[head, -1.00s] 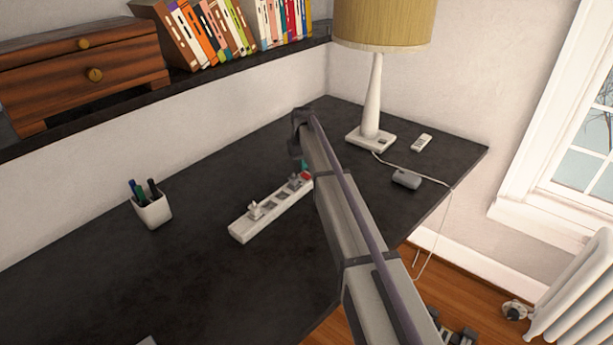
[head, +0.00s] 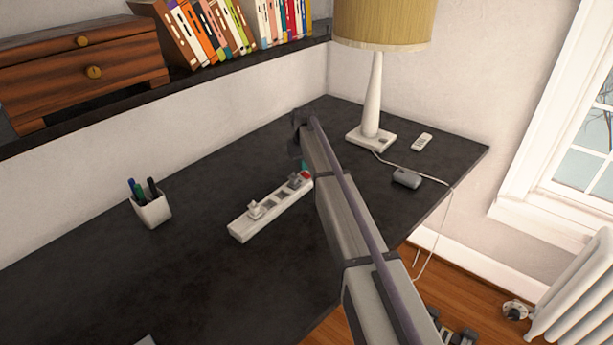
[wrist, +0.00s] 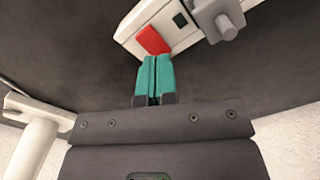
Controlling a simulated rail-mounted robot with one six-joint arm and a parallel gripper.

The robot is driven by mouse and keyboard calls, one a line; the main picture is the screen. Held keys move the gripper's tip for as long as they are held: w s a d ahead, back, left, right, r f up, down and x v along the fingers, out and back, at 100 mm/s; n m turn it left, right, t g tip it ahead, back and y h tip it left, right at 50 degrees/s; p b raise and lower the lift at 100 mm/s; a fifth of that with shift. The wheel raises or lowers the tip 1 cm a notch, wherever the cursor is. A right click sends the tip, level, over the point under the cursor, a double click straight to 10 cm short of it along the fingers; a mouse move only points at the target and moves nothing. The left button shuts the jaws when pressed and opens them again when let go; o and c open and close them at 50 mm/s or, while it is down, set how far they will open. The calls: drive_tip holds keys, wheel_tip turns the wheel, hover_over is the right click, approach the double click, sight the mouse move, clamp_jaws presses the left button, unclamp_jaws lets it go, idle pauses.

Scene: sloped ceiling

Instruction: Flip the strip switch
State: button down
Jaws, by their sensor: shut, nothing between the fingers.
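The white power strip (head: 262,212) lies diagonally on the dark desk, with plugs in some of its sockets. Its red switch (wrist: 152,40) is at the strip's far right end, and it also shows in the head view (head: 307,175) beside my arm. My gripper (wrist: 154,62) has teal fingers that are shut together and empty. In the wrist view the fingertips are right at the lower edge of the red switch; I cannot tell whether they touch it. In the head view my arm hides most of the gripper.
A pen cup (head: 152,209) stands to the left. A lamp (head: 375,100), a remote (head: 421,142) and a small grey box (head: 407,178) with a cord are to the right. A shelf with books (head: 215,35) and a wooden drawer box (head: 85,70) is behind. The desk's front left is mostly clear.

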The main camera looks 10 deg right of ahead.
drive_tip(key=shift+f+b, duration=0.9)
idle(0.3)
wheel_tip(320, 180, up, 7)
drive_tip(key=p, duration=0.7)
drive_tip(key=shift+r, duration=0.1)
drive_tip(key=shift+s, duration=0.1)
drive_tip(key=s+m, duration=0.2)
drive_tip(key=s, duration=3.9)
drive_tip(key=shift+s, duration=0.35)
